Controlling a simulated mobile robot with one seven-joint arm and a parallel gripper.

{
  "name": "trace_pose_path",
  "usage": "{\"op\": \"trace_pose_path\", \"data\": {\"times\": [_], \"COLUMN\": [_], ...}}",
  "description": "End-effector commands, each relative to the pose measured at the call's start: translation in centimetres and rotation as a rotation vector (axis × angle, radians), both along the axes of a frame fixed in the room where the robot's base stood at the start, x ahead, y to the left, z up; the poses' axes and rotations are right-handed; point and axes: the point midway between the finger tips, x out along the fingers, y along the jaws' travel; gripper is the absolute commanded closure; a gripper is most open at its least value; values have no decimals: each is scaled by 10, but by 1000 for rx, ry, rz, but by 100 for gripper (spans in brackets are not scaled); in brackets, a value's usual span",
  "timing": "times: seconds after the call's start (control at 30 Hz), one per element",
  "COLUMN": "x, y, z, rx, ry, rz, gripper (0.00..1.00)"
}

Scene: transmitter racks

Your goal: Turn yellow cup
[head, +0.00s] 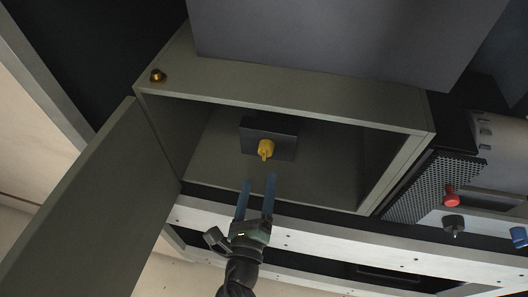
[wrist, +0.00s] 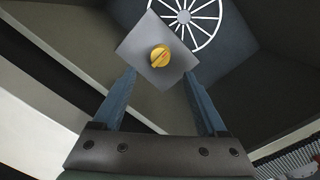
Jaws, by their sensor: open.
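The yellow cup (head: 265,149) is a small yellow knob on a dark plate (head: 287,147) inside an open grey-green cabinet. In the wrist view, the yellow cup (wrist: 160,56) sits in the middle of a light grey square plate (wrist: 137,43), with a slanted reddish mark on its face. My gripper (head: 259,181) is open, its two blue fingers pointing at the cup from the cabinet's front opening. In the wrist view the fingers (wrist: 160,75) stand on either side below the cup, apart from it, with nothing between them.
The cabinet door (head: 88,205) hangs open at the left. A brass knob (head: 158,76) is on the cabinet's top left. At the right are a perforated panel (head: 428,185), a red knob (head: 450,196) and a black knob (head: 453,224). A white spoked wheel (wrist: 207,37) shows behind the plate.

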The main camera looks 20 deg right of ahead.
Motion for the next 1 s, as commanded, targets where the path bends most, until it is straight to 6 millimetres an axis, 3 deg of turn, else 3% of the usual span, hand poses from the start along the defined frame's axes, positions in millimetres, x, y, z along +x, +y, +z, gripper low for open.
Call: {"op": "trace_pose_path", "data": {"times": [0.2, 0.4, 0.87, 0.9, 1.0], "x": [38, 62, 72, 72, 72], "y": [-24, -37, -44, -44, -44], "z": [2, 1, 1, 1, 1], "rx": [0, 0, 2, 2, 2], "ry": [-4, -3, -3, -3, -3], "rz": [-2, -2, -2, -2, -2], "gripper": [25, 25, 25, 27, 45]}}
